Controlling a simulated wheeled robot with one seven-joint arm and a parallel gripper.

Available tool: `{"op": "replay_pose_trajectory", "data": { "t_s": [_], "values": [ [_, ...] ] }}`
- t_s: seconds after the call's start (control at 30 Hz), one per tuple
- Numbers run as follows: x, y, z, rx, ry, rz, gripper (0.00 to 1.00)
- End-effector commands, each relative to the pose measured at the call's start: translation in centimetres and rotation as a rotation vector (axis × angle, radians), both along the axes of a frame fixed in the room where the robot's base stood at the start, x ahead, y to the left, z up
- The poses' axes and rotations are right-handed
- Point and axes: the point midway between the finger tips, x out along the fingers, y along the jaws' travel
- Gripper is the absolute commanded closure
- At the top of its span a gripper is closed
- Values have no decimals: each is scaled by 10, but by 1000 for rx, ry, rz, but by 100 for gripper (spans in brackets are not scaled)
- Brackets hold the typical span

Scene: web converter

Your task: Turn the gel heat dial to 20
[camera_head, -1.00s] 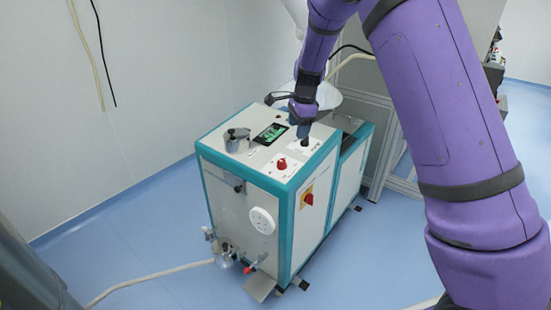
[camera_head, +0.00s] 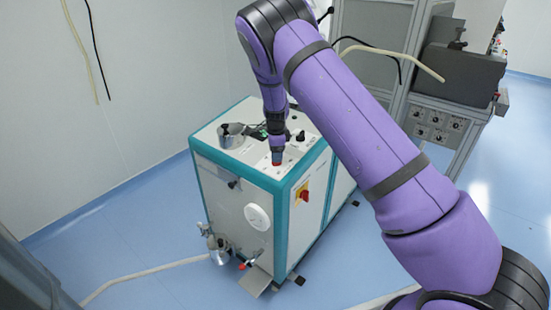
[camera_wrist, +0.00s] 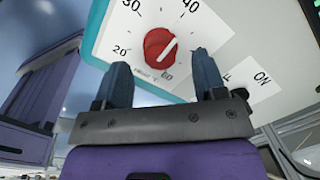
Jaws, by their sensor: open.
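The gel heat dial is a round red knob (camera_wrist: 160,46) with a white pointer line, on a white panel in the wrist view. Numbers 20, 30, 40 and 60 are printed around it. The line slants to the upper right, on the side of the 40. My gripper (camera_wrist: 160,60) is open, with its two dark fingers apart on the left and right of the dial's lower side. I cannot tell whether they touch it. In the head view my gripper (camera_head: 277,153) points down over the machine top and mostly hides the dial.
The white and teal machine (camera_head: 240,190) stands on a blue floor. A metal pot (camera_head: 231,135) and a black knob (camera_head: 300,136) are on its top near my gripper. A red and yellow switch (camera_head: 302,193) is on its side. A grey cabinet (camera_head: 440,120) stands behind right.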

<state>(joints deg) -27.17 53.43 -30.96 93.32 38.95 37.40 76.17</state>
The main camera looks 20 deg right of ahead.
Motion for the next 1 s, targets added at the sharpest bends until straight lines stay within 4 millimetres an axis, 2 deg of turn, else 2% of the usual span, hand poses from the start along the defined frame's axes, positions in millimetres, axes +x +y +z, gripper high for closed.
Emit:
{"op": "replay_pose_trajectory", "data": {
  "t_s": [0.1,0.23,0.63,0.83,0.87,1.0],
  "values": [
    [2,-1,-18,-1,2,0,36],
    [3,-1,-29,-1,0,0,36],
    [4,-1,-35,0,0,1,36],
    [4,-1,-35,0,0,1,82],
    [4,-1,-35,0,0,1,85],
    [4,-1,-35,0,0,3,85]
  ]
}}
